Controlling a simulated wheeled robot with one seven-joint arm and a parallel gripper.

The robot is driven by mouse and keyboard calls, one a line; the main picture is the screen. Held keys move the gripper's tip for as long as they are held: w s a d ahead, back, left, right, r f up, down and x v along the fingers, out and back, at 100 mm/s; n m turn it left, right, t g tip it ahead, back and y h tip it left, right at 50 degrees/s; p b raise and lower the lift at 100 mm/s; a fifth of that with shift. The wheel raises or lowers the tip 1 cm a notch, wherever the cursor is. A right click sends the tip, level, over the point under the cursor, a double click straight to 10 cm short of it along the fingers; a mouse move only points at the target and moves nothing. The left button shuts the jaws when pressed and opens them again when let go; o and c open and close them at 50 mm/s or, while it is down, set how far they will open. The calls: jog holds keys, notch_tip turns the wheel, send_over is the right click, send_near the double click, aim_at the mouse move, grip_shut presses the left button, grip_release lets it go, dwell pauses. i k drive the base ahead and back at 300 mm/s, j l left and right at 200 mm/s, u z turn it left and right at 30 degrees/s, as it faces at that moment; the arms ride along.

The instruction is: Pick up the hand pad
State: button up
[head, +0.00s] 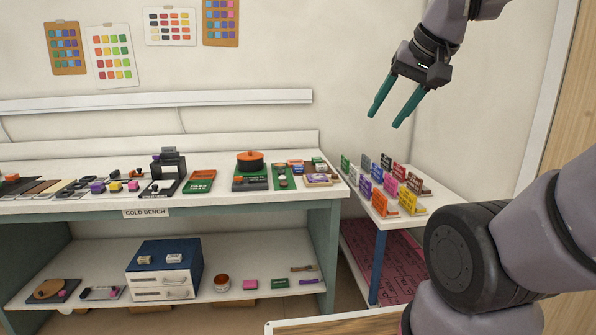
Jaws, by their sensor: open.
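My gripper (385,120) hangs high at the upper right, with its two teal fingers apart and nothing between them. It is in front of the wall, above the small side table, away from the bench. A pink block (250,285) and a green block (279,283) lie on the lower shelf. I cannot tell which is the named hand pad.
A dark machine (168,165) stands mid-bench, with a green tray (200,181) and an orange-topped round device (250,160) to its right. The side table (440,186) holds rows of upright coloured samples. A blue drawer box (164,256) sits on the lower shelf.

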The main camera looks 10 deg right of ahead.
aim_at(297, 169)
jog(key=i+j+z, duration=0.2)
jog(key=i+j, duration=0.6)
jog(key=i, duration=0.25)
jog(key=i+j+z, duration=0.15)
jog(key=i+j, duration=0.8)
jog(key=i, duration=0.1)
